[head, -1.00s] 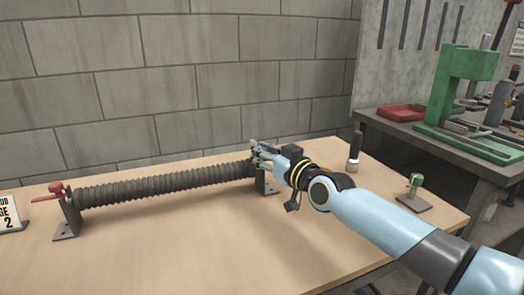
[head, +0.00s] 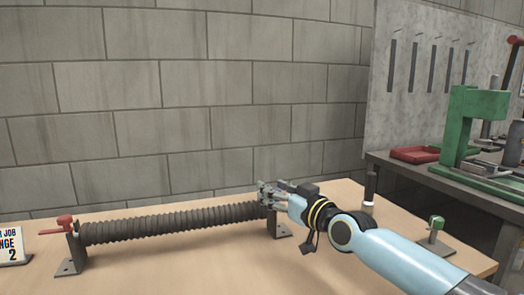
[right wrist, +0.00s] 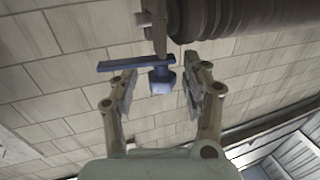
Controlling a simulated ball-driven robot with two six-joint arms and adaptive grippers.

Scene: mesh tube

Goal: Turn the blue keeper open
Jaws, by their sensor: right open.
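The blue keeper shows in the right wrist view as a flat bar (right wrist: 135,63) with a blocky knob (right wrist: 162,80) under it, beside the end of the tube. My right gripper (right wrist: 158,92) is open, with one finger on each side of the knob; I cannot tell whether either finger touches it. In the head view my right gripper (head: 265,192) is at the right end of the dark ribbed tube (head: 170,222), above the right bracket (head: 279,230), and hides the keeper there. My left gripper is out of view.
A red keeper (head: 65,221) sits on the left bracket (head: 72,258), next to a sign (head: 12,247). A dark upright handle (head: 370,190) and a green-topped stand (head: 436,228) are on the right of the table. The front middle table is clear.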

